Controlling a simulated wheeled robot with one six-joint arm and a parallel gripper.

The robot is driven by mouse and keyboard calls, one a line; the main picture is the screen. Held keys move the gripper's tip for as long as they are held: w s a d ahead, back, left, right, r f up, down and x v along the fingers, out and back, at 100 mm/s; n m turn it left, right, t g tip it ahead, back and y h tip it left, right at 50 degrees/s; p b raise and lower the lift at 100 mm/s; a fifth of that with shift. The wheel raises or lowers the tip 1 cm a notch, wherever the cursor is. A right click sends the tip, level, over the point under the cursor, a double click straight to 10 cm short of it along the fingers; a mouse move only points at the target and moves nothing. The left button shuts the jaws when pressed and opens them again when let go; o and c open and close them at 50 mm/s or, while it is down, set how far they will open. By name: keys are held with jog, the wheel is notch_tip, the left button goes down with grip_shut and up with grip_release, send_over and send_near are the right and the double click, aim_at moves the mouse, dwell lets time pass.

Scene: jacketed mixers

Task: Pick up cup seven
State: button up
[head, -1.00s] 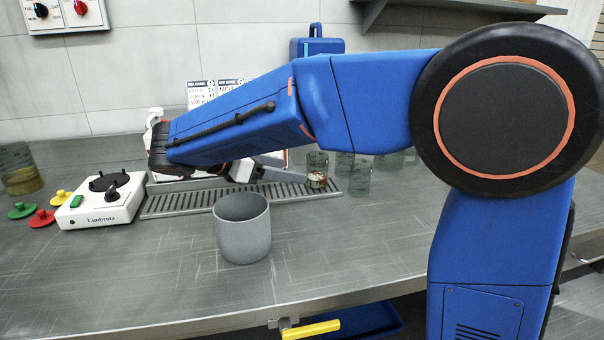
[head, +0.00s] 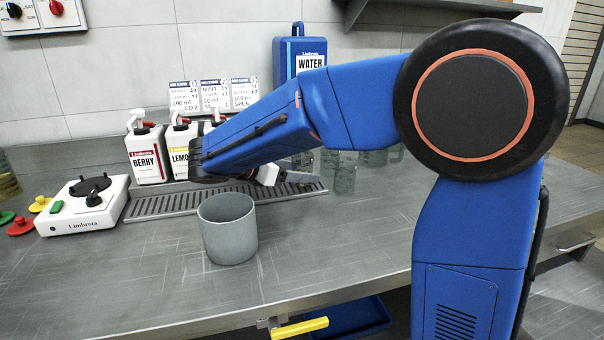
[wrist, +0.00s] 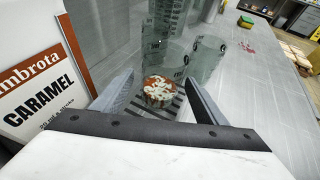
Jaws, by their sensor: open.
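Several clear glass cups stand at the back of the counter. In the wrist view the nearest glass cup (wrist: 165,65) has a brown-and-white mass at its bottom and stands ahead of and between my fingers, apart from them. A second glass cup (wrist: 208,58) stands just right of it. Dark marks show on the cups, but I cannot read a seven for sure. My gripper (wrist: 162,98) is open and empty. In the head view my gripper (head: 290,178) is over the drain grate, left of the glass cups (head: 345,172), and hides part of the nearest one.
A caramel bottle (wrist: 30,90) stands close on the left in the wrist view. Berry (head: 147,155) and lemon (head: 178,148) bottles line the back. A grey pot (head: 228,230) stands in front of the grate (head: 150,205).

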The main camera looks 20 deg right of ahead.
jog(key=shift+x, duration=2.65)
jog(key=shift+r, duration=0.15)
jog(key=c, duration=1.2)
jog(key=shift+s+r, duration=0.2)
jog(key=shift+r, duration=0.35)
notch_tip(320, 180, up, 6)
jog(key=shift+f, duration=0.15)
jog(key=s, duration=1.9)
jog(key=shift+s, duration=0.3)
